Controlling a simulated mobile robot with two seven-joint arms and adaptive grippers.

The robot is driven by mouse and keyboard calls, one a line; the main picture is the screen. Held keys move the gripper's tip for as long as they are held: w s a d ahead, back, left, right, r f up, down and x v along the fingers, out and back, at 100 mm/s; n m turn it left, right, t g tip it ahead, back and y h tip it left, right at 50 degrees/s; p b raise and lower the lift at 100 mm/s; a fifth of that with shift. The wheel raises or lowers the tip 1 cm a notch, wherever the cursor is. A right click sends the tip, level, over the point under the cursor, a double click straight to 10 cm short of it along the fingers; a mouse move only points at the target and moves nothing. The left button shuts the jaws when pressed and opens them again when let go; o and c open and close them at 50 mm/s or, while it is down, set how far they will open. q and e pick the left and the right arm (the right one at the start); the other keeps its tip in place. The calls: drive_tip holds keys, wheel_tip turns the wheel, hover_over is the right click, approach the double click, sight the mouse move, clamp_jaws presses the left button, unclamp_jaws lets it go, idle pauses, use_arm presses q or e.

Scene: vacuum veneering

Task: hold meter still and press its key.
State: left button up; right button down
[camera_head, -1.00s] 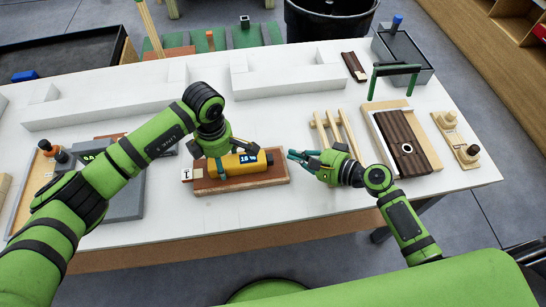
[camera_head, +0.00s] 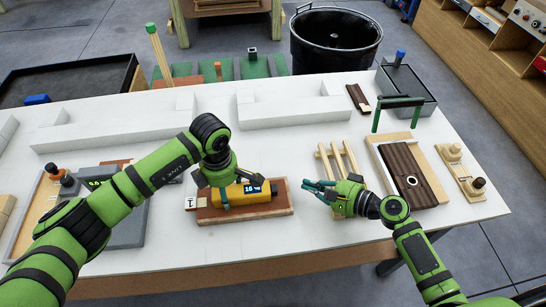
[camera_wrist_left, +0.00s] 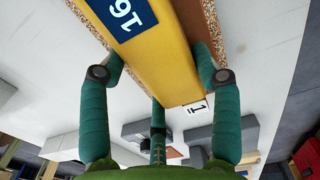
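The yellow meter (camera_head: 260,197) lies on a brown wooden board (camera_head: 282,208) with a speckled edge, near the table's front. Its dark blue display reads 16, which also shows upside down on the meter in the left wrist view (camera_wrist_left: 165,65). My left gripper (camera_head: 222,193) is over the meter's left part, with fingers along both sides and seemingly touching it; the wrist view shows this grip (camera_wrist_left: 160,72). My right gripper (camera_head: 308,188) is right of the meter, apart from it, empty, its fingers spread and pointing left. I cannot make out the key.
A small wooden rack (camera_head: 337,160) stands just behind my right gripper. A dark brown panel on a pale board (camera_head: 432,165) lies to the right. White blocks (camera_head: 295,112) line the back. A grey device (camera_head: 128,230) is at left. White table is clear in front of the board.

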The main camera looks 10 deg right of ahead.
use_arm(q)
drive_tip(key=o, duration=0.4)
